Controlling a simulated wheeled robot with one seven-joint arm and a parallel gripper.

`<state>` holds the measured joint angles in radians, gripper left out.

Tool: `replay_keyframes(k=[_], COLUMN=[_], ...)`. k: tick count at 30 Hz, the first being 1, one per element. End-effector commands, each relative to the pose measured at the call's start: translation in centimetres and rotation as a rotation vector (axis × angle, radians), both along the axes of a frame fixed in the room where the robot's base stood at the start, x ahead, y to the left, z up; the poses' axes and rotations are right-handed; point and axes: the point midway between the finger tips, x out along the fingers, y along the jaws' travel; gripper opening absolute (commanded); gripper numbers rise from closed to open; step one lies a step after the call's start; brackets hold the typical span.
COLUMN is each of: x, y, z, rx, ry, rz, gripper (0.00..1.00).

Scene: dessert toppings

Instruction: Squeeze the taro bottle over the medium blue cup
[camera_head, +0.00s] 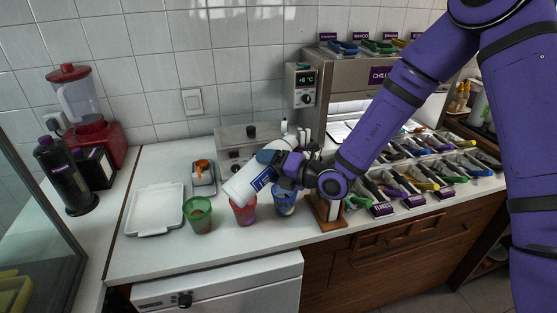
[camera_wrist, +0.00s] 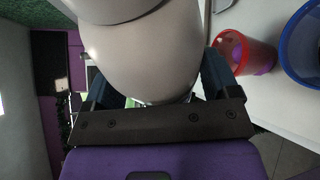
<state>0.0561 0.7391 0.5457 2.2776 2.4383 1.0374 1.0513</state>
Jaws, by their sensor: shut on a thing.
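A white bottle with a dark blue or purple label (camera_head: 248,184) is held tilted, with its broad white end low on the left, just above or in front of the red cup. I cannot read its label. My gripper (camera_head: 272,169) is shut around its body; in the wrist view the pale bottle (camera_wrist: 145,50) fills the space between the fingers. The blue cup (camera_head: 285,203) stands upright on the counter, below and partly behind my gripper. It also shows at the right edge of the wrist view (camera_wrist: 305,50). The bottle's nozzle is not clearly visible.
A red cup (camera_head: 243,214), with purple inside in the wrist view (camera_wrist: 236,52), stands left of the blue cup. A green cup (camera_head: 198,218) stands further left. A wooden stand (camera_head: 327,215) is close on the right. A white tray (camera_head: 155,210) lies left; topping bins fill the right.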

Motion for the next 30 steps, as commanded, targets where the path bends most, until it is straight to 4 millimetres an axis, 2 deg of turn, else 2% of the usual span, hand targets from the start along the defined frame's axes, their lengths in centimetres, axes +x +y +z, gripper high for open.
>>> replay_keyframes(k=[9,19,30], x=[-2.1,-2.2,-0.8], y=[2.5,2.5,0.9], z=[0.3,3.0,1.6], rx=[0.285,0.643,0.857], ry=[0.244,0.556,0.743], rz=[0.0,0.0,0.0], gripper=[0.58,0.57,0.58])
